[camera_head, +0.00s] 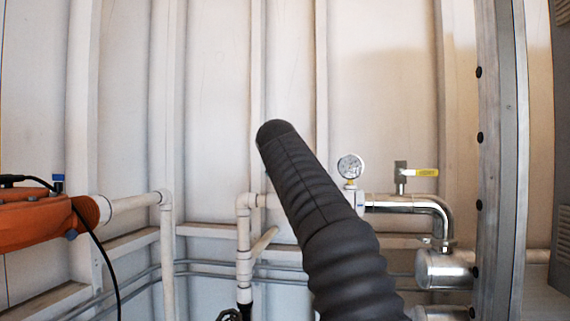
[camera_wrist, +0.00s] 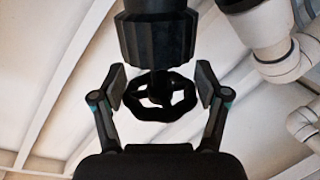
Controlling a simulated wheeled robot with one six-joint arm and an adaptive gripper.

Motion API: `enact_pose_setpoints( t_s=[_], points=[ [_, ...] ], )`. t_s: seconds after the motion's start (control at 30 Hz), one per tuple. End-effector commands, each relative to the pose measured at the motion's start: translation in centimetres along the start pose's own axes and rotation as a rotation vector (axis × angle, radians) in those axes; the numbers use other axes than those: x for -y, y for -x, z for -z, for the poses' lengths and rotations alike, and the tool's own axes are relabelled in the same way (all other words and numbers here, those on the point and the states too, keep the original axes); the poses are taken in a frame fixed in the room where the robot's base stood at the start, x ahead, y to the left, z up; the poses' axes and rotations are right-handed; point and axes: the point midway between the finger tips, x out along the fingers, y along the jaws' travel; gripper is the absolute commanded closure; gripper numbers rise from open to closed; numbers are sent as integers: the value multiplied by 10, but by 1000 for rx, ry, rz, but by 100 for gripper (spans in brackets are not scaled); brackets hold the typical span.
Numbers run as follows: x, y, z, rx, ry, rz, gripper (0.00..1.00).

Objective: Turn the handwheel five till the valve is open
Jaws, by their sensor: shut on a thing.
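The black handwheel (camera_wrist: 165,112) is in the middle of the wrist view, under a dark faceted valve body (camera_wrist: 157,38). It has a wavy rim. My gripper (camera_wrist: 161,85) has one finger on each side of the wheel and is shut on its rim. Small gaps seem to show beside the pads, so the contact itself is hard to see. Whether the valve is open cannot be seen. In the head view a dark curved piece (camera_head: 230,314) shows at the bottom edge below a pale pipe; I cannot tell if it is the same wheel. My gripper is not visible there.
White pipes (camera_wrist: 270,35) run close at the right in the wrist view. In the head view a pressure gauge (camera_head: 350,166), a yellow-handled valve (camera_head: 420,172) and steel pipe (camera_head: 400,204) stand right of centre. An orange unit (camera_head: 35,218) with a black cable is at left.

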Motion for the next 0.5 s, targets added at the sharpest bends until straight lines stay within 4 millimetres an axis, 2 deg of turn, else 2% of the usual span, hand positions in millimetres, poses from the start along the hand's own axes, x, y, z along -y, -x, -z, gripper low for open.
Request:
enact_pose_setpoints(
  t_s=[0.03,0.5],
  points=[
    [7,-5,-3,9,1,23,61],
    [9,-5,-5,14,4,64,61]
  ],
)
